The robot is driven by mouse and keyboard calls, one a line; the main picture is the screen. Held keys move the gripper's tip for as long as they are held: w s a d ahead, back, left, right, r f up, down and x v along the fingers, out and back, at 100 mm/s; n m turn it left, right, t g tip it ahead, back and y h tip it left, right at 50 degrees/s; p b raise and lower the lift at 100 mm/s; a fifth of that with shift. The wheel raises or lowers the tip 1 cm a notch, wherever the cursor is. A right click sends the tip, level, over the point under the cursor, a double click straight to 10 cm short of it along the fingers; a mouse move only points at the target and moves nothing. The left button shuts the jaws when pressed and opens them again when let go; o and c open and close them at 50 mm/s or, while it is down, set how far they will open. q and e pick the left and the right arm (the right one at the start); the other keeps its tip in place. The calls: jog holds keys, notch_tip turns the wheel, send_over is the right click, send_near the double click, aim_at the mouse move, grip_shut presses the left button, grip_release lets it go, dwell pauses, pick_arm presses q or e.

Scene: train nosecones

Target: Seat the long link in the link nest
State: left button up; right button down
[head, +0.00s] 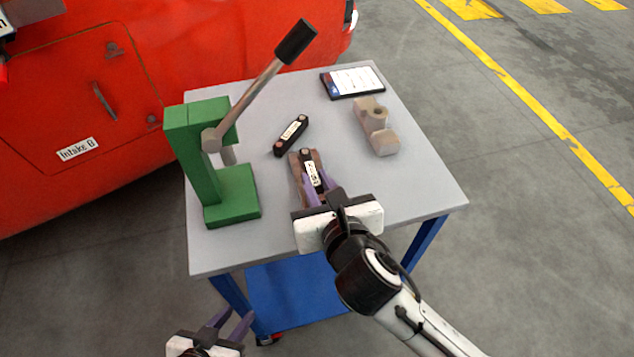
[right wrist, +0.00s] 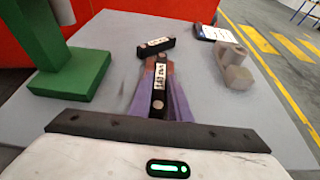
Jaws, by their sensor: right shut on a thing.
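My right gripper (head: 314,184) is shut on a black link (head: 305,155) with a white label. This link also shows between the purple fingers in the right wrist view (right wrist: 159,83). It is over a brown block (head: 294,165), which looks like the link nest. The fingers and link cover much of the block, so I cannot tell if the link is seated. A second black link (head: 291,136) with a white label lies on the table just beyond. I cannot read which link is the long one. My left gripper (head: 236,318) is open and empty, below the table's front edge.
A green lever press (head: 233,197) stands on the left of the grey table (head: 410,190), its lever raised. A tape dispenser (head: 376,128) and a dark tablet (head: 352,81) are at the right and back. The table's right front is clear. A red train nose (head: 90,110) stands behind.

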jog(key=shift+f, duration=0.25)
jog(key=shift+f, duration=0.15)
jog(key=c, duration=1.6)
grip_release()
jog(key=shift+c, duration=0.2)
